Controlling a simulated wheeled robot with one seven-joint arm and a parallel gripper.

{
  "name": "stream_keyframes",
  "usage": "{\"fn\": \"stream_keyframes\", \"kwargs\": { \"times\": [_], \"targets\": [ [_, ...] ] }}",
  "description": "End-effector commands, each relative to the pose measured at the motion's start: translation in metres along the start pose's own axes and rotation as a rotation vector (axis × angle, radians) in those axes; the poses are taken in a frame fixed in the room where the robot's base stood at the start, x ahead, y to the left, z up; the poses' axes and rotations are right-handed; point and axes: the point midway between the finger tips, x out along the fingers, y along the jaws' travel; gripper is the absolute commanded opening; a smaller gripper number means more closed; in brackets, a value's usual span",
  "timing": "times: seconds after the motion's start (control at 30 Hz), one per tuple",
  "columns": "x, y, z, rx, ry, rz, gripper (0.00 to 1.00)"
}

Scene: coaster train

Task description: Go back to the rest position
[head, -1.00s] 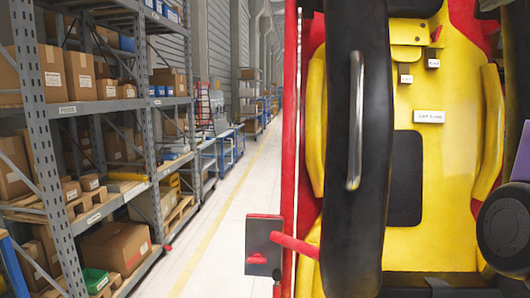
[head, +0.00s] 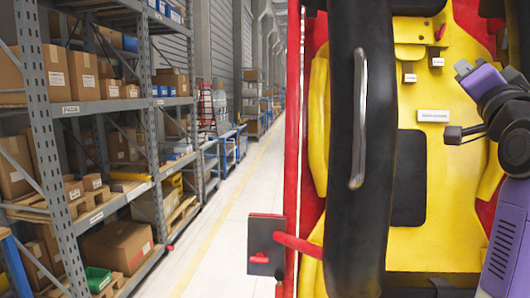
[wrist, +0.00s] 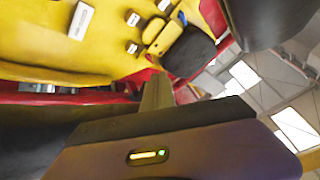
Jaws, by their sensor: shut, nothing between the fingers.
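My gripper (wrist: 157,92) shows in the wrist view as a narrow grey piece sticking out from my dark wrist housing, its fingers together with nothing between them. In the head view my purple and black arm is at the right edge, bent in front of the coaster car's yellow seat (head: 462,200); the fingertips are hard to make out there. A black padded restraint (head: 352,225) with a grey metal handle (head: 359,120) runs down the left side of the seat. My arm is apart from this restraint.
The car's red side (head: 292,120) has a small grey plate with a red lever (head: 265,245) low on its outside. White labels, one a larger plate (head: 433,116), are on the yellow seat. A clear aisle (head: 225,215) runs between the car and shelves (head: 60,130) of boxes.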

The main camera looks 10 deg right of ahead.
Motion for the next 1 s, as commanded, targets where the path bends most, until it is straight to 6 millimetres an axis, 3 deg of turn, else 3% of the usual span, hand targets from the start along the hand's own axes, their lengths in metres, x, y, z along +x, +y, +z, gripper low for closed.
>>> {"fn": "stream_keyframes", "kwargs": {
  "times": [0.03,0.1,0.27,0.5,0.8,1.0],
  "targets": [
    [-0.012,0.012,0.024,-0.035,-0.004,-0.004,0.00],
    [-0.029,0.022,0.049,-0.085,-0.001,-0.016,0.00],
    [-0.072,0.045,0.103,-0.190,-0.003,-0.040,0.00],
    [-0.152,0.073,0.174,-0.323,-0.025,-0.075,0.00],
    [-0.267,0.096,0.238,-0.457,-0.084,-0.118,0.00],
    [-0.348,0.106,0.265,-0.524,-0.144,-0.144,0.00]
  ]
}}
